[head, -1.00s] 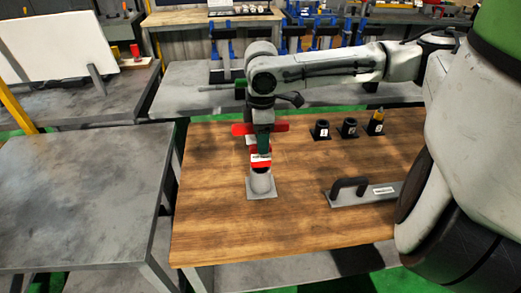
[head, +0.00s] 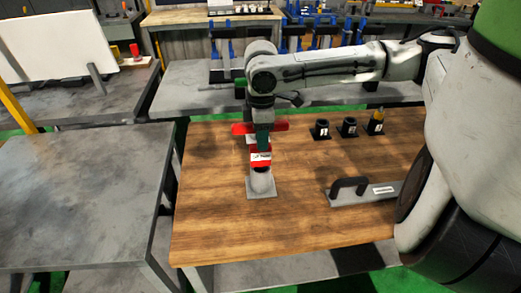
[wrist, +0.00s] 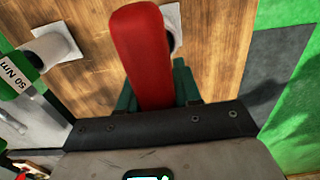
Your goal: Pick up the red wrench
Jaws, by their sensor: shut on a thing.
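The red wrench shows in the wrist view (wrist: 143,55) as a long, rounded red handle between the dark green fingers of my gripper (wrist: 158,92). In the head view, a red bar, the wrench (head: 278,126), lies crosswise at the fingers of my gripper (head: 263,140), which point down over the wooden table (head: 215,225). My gripper is shut on the wrench. The wrench's far end and any contact below it are hidden.
A grey cylindrical stand (head: 262,184) with a red, labelled top stands in front of my gripper. A cylinder marked 50 Nm (wrist: 14,78) is at the wrist view's left. Several small black holders (head: 348,127) and a grey handled plate (head: 365,192) stand to the right. The table's front left is clear.

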